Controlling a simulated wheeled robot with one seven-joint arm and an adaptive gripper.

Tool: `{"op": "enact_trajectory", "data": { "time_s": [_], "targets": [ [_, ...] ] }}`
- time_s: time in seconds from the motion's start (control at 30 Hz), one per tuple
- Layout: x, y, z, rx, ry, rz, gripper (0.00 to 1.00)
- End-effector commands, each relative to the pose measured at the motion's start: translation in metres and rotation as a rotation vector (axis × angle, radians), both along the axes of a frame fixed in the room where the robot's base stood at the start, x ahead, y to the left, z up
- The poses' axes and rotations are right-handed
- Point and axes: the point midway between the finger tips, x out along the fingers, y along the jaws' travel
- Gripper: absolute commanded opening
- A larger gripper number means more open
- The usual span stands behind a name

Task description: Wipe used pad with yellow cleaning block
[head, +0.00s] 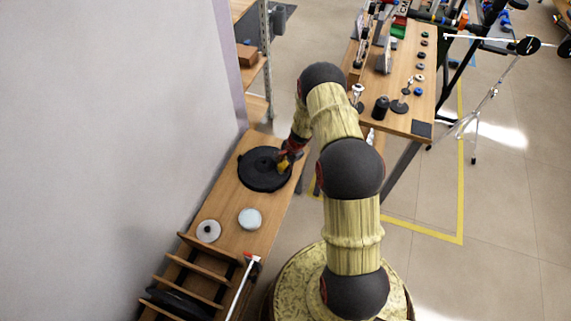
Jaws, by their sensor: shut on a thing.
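A large black round disc (255,181) lies on the narrow wooden bench along the wall. My gripper (285,163) is over the right part of this disc, shut on the yellow cleaning block (283,168). The block is small here and partly hidden by the gripper; I cannot tell whether it touches the disc. A pale, whitish round pad (249,219) lies nearer on the bench, and a grey-white disc with a dark centre (208,231) lies to its left. I cannot tell from this view which of these is the used pad.
A wooden slotted rack (190,272) stands at the bench's near end, with dark round things in it. The wall (120,110) borders the bench on the left. A wooden table (400,75) with small parts stands at the back right. A shelf (255,75) is behind the bench.

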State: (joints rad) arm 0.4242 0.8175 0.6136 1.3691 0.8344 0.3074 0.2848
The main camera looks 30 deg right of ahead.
Motion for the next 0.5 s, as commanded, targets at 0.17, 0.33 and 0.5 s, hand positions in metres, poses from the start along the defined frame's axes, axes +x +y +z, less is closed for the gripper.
{"op": "enact_trajectory", "data": {
  "time_s": [0.17, 0.33, 0.5],
  "targets": [
    [-0.012, 0.012, -0.005, 0.008, 0.012, 0.007, 0.07],
    [-0.021, 0.024, -0.005, 0.008, 0.013, 0.006, 0.07],
    [-0.028, 0.032, -0.004, 0.007, 0.011, 0.005, 0.07]
  ]
}}
